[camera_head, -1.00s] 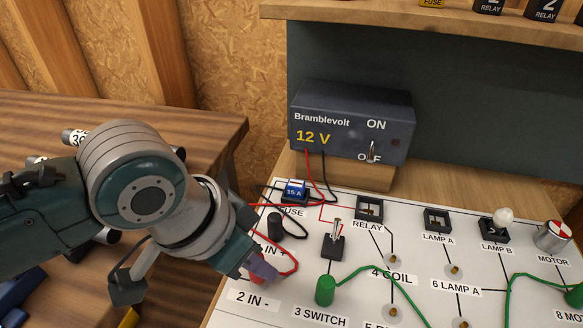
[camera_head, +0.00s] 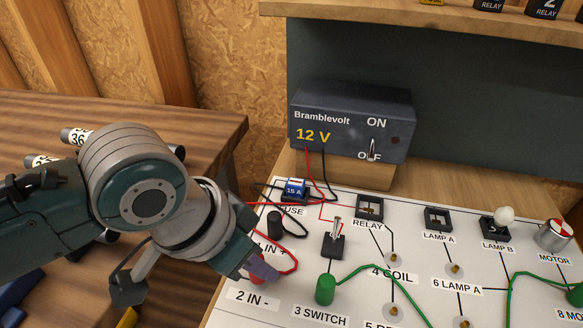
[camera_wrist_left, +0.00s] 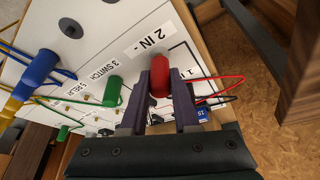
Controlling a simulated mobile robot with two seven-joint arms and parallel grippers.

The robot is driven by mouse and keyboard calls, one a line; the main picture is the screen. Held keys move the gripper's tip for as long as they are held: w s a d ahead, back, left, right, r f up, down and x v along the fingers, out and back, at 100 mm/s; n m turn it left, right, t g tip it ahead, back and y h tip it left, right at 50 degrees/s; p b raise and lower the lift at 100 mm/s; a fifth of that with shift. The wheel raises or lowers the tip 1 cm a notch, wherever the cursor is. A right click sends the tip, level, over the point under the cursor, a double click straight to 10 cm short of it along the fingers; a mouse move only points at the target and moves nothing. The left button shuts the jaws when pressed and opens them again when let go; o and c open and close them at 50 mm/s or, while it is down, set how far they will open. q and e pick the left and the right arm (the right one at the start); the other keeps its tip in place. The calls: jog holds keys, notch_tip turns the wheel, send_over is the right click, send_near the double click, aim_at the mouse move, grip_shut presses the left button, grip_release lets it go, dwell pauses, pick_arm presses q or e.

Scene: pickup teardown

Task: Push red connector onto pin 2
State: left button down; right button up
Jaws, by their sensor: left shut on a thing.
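The red connector (camera_wrist_left: 160,80) is between the fingers of my left gripper (camera_wrist_left: 162,85), which is shut on it beside the "2 IN -" label (camera_wrist_left: 147,42). In the head view the left gripper (camera_head: 260,268) hides most of the red connector (camera_head: 257,281), just above that label (camera_head: 253,297) on the white board (camera_head: 240,313). A red wire (camera_head: 293,262) runs from the connector. Pin 2 itself is hidden, so I cannot tell how far the connector is seated. My right gripper is not in view.
A black connector (camera_head: 274,225) stands near pin 1. A green connector (camera_head: 325,289) stands at "3 SWITCH", with a green wire running right. The Bramblevolt 12 V supply (camera_head: 350,122) stands behind the board. A blue fuse (camera_head: 295,188) sits at the board's back left.

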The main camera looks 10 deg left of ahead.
pick_arm(q)
jog(key=shift+f+b, duration=0.4)
jog(key=shift+f, duration=0.25)
jog(key=c, duration=0.6)
grip_release()
jog(key=s+a+r+n+p, duration=0.1)
jog(key=s+r+p, duration=0.4)
jog(key=s+r, duration=0.5)
jog(key=s+a+r+n+y+p, duration=0.3)
jog(key=s+a+r, duration=0.2)
jog(key=s+a, duration=0.25)
jog(key=r+p, duration=2.4)
jog(key=w+r+p, duration=0.1)
jog(key=r+p, duration=1.1)
jog(key=r, duration=0.1)
jog(key=shift+d+p, duration=0.15)
jog(key=shift+p, duration=0.25)
